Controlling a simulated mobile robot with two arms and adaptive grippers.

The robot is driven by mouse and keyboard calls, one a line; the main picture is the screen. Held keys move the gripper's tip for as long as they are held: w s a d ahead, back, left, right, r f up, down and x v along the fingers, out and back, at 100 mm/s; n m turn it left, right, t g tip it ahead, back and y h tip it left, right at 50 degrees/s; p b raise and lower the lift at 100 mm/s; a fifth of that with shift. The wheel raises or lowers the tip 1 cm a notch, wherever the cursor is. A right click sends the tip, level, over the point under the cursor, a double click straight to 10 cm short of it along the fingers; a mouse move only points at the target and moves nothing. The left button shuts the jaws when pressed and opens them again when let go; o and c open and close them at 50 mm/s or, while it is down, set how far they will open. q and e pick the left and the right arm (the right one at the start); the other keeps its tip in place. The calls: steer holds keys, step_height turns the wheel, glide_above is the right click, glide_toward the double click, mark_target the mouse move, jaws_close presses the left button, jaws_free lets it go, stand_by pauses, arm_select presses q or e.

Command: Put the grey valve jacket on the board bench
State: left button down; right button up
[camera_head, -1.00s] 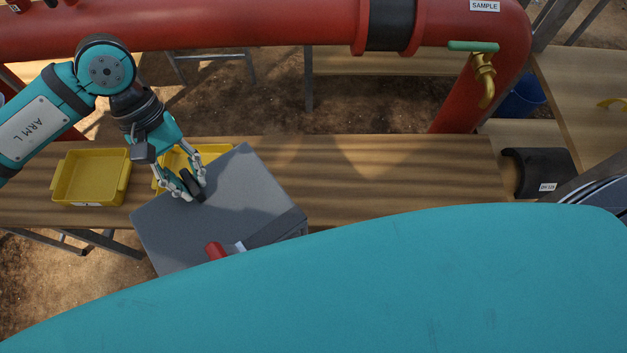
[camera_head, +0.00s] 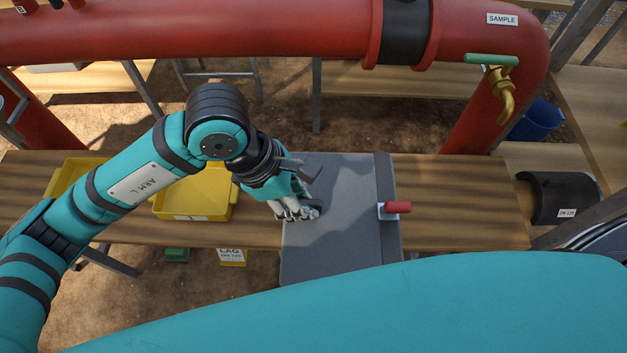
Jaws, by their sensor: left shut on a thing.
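The grey valve jacket (camera_head: 338,240) is a broad, flat-faced grey piece with a darker strip along its right side and a red handle (camera_head: 397,208) on that strip. My left gripper (camera_head: 298,211) is shut on the jacket near its upper left part. The board bench (camera_head: 455,200) is a long wooden top running across the picture. The jacket covers part of the bench and juts out past its front edge. I cannot tell whether it touches the bench or hangs above it. My right gripper is not in view.
Yellow trays stand on the bench's left part, one (camera_head: 222,211) close to my left gripper. A red pipe (camera_head: 250,38) with a brass tap (camera_head: 500,85) crosses behind. A black curved shell (camera_head: 552,198) lies at the right. The bench right of the jacket is clear.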

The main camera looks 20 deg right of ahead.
arm_select(q)
steer(key=w+f+p, duration=0.2)
steer(key=w+p, duration=0.1)
steer(key=w, duration=0.4)
steer(key=w+d+f+p, duration=0.1)
steer(key=w+f+p, duration=0.1)
steer(key=w, duration=0.6)
steer(key=shift+w+d+f+p, duration=0.15)
steer(key=shift+w+f+p, duration=0.1)
steer(key=shift+f+p, duration=0.2)
steer(key=c, duration=1.3)
jaws_free()
steer(key=shift+o, duration=0.2)
steer(key=b+v, duration=0.3)
steer(key=v, duration=0.9)
steer(key=shift+b, duration=0.3)
